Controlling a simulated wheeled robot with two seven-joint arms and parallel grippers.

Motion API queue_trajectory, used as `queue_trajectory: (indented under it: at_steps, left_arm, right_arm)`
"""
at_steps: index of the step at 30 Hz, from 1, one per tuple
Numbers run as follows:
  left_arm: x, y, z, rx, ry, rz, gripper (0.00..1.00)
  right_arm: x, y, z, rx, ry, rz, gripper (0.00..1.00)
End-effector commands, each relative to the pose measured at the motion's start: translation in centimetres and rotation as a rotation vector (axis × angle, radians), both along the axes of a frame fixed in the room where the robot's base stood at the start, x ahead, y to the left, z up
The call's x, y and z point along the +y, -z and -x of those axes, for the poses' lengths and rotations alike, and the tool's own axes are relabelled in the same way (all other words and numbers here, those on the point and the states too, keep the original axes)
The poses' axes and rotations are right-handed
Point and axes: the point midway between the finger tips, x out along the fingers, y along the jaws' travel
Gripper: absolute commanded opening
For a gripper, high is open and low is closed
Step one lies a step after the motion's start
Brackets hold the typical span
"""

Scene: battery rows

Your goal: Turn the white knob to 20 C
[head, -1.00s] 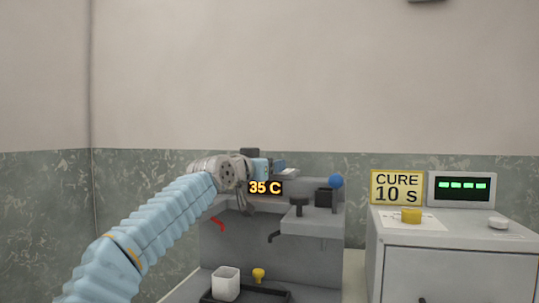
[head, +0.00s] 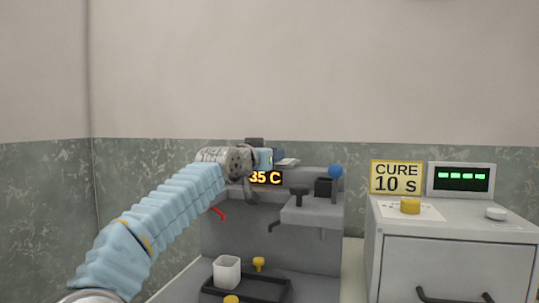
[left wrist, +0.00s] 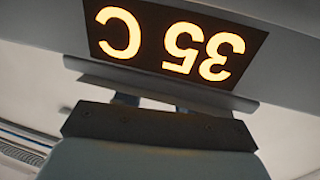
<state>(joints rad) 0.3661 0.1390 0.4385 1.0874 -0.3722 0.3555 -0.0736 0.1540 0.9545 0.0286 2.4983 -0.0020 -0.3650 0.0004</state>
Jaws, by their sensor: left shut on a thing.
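The amber display (head: 265,178) on the grey machine (head: 225,240) reads 35 C. My left wrist covers its left edge in the head view. In the left wrist view the same display (left wrist: 170,42) appears upside down. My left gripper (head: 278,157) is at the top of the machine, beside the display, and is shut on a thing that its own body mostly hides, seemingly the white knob. In the left wrist view the gripper (left wrist: 155,103) shows a dark bar with short fingers reaching toward the display housing. My right gripper is not in view.
A blue ball (head: 336,171) and a black block (head: 323,187) are on the machine's right side. Below are a white cup (head: 227,271) and a black tray (head: 245,297). At right, a grey cabinet (head: 455,265) carries a yellow knob (head: 410,206) and a white round button (head: 496,213).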

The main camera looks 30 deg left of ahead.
Motion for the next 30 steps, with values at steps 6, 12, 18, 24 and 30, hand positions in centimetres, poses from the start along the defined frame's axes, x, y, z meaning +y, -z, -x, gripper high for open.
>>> queue_trajectory:
  at_steps: [6, 12, 18, 24, 30]
  left_arm:
    - [-0.4, 0.5, -0.2, 0.005, -0.092, -0.006, 0.1]
    - [-0.4, 1.0, -0.3, -0.003, -0.232, -0.004, 0.1]
    - [-0.1, 0.3, -0.1, -0.003, -0.349, -0.001, 0.1]
    - [0.0, 0.1, 0.0, -0.002, -0.366, -0.001, 0.1]
    - [0.0, 0.1, 0.0, -0.002, -0.365, -0.001, 0.49]
  right_arm:
    - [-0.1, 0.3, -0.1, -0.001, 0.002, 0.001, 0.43]
    - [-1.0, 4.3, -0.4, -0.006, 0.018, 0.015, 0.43]
    - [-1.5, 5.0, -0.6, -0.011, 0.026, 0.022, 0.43]
    - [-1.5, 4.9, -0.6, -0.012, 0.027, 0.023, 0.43]
    - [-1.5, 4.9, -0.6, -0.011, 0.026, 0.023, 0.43]
